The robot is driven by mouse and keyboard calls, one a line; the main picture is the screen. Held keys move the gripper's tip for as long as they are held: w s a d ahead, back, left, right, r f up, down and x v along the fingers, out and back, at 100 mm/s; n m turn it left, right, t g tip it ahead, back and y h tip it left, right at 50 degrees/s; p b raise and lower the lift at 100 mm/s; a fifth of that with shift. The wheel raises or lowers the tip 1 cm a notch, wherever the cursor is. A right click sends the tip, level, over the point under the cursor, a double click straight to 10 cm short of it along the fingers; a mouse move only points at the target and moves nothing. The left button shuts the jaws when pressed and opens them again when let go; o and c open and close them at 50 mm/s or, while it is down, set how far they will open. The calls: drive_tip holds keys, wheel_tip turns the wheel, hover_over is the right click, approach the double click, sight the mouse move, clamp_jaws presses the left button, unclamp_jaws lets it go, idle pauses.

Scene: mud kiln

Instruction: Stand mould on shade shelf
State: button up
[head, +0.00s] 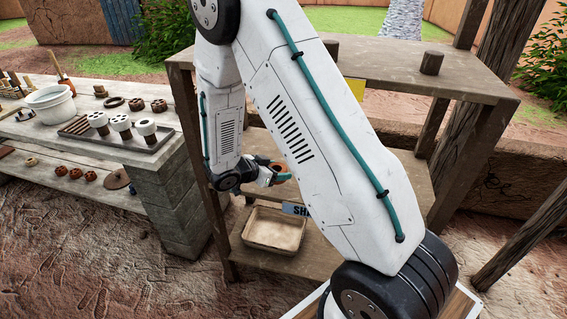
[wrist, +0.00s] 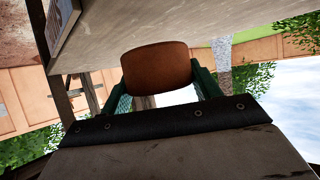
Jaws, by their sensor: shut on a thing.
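My gripper (head: 270,176) is at the middle level of the wooden shade shelf (head: 425,178), partly hidden behind my arm. It is shut on an orange-brown mould (head: 279,167). In the wrist view the mould (wrist: 157,68) sits between the two green fingers, with a rounded block shape. A grey board fills the top of that upside-down wrist view, close to the mould. I cannot tell whether the mould touches the board. A blue sign (head: 296,210) reading "SHA" is on the shelf's front edge, the rest hidden by my arm.
A pale tray (head: 274,229) stands on the lower shelf. Dark cylinders (head: 431,63) stand on the top board. At left, a stone bench holds a white bowl (head: 50,104), a dark tray (head: 144,147) with several white-topped pieces, and small clay parts. A wooden post stands at right.

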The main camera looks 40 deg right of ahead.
drive_tip(key=w+d, duration=0.1)
drive_tip(key=w, duration=0.1)
drive_tip(key=w+d, duration=0.4)
drive_tip(key=shift+d+f, duration=0.2)
drive_tip(key=shift+f, duration=0.15)
drive_tip(key=shift+w+f, duration=0.15)
drive_tip(key=shift+f, duration=1.6)
drive_tip(key=shift+f, duration=0.1)
drive_tip(key=o, duration=1.2)
